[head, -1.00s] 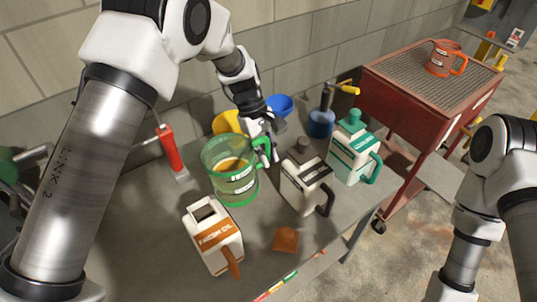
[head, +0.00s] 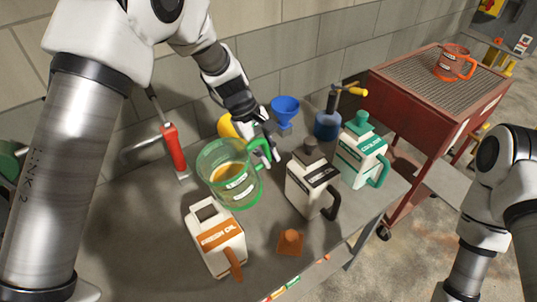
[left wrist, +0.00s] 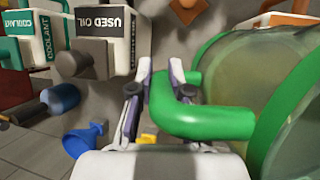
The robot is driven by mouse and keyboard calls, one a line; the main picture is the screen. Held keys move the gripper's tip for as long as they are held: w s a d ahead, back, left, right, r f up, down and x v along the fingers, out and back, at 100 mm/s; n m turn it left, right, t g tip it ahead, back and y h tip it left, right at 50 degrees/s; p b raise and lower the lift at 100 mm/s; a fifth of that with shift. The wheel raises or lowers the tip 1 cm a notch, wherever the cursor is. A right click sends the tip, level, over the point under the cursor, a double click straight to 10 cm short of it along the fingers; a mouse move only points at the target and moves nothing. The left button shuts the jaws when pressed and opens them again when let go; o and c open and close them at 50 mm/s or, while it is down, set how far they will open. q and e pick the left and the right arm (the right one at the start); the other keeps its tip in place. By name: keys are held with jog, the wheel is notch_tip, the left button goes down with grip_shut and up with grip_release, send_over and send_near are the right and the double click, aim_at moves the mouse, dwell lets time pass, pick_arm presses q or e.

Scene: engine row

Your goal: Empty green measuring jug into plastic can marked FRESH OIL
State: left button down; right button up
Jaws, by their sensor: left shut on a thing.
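The green measuring jug (head: 230,178) is clear with a green rim, base and handle, and holds some amber liquid. My left gripper (head: 268,150) is shut on its handle, which also shows between the fingers in the left wrist view (left wrist: 205,118). The jug is tilted a little, its left side toward the can; whether its base touches the bench I cannot tell. The white plastic can marked FRESH OIL (head: 217,240) has an orange label and handle and stands open just in front of the jug. My right gripper is out of view; only that arm shows at right.
A USED OIL can (head: 312,182) and a COOLANT can (head: 360,155) stand to the right. An orange cap (head: 290,242) lies beside the fresh oil can. Blue (head: 285,112) and yellow (head: 226,125) funnels and a red-handled tool (head: 173,148) are behind.

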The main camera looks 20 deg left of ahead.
pick_arm(q)
jog(key=shift+w+d+r+t+h+b, duration=0.1)
jog(key=shift+r+t+h+b, duration=0.15)
jog(key=shift+r+b, duration=0.25)
jog(key=shift+w+d+r+t+h+b, duration=0.15)
jog(key=shift+r+h+b, duration=0.1)
jog(key=shift+r+b, duration=0.2)
dwell(1.0)
jog(key=shift+r+m+t+h+b, duration=0.3)
jog(key=shift+r+t+h+b, duration=0.35)
jog(key=shift+b, duration=0.65)
dwell(0.8)
jog(key=shift+a+r+t+h+b, duration=0.1)
jog(key=shift+r+t+h+b, duration=0.2)
jog(key=shift+r+b, duration=0.85)
dwell(1.3)
jog(key=shift+s+a+m+t+h+b, duration=0.1)
jog(key=shift+m+t+h+b, duration=0.2)
jog(key=shift+b, duration=1.1)
